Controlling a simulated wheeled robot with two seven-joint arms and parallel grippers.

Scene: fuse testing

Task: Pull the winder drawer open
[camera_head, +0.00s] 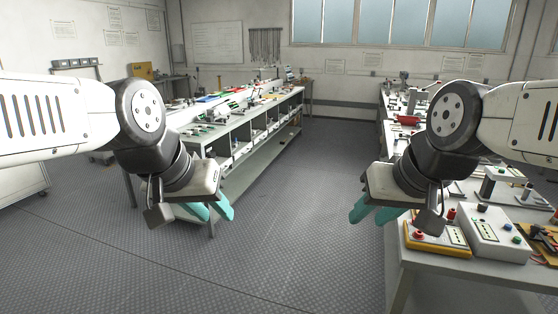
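My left gripper (211,207) hangs over the floor in front of the left bench, its two teal fingers pointing down with a small gap between them. My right gripper (371,211) hangs over the floor just left of the right bench, its teal fingers spread apart. Nothing shows between the fingers of either gripper. I cannot make out a winder drawer for certain. The left workbench (213,146) has a row of open compartments under its top, partly hidden by my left arm.
A patterned grey floor aisle (290,235) lies clear between the benches. Windows (400,22) line the back wall.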

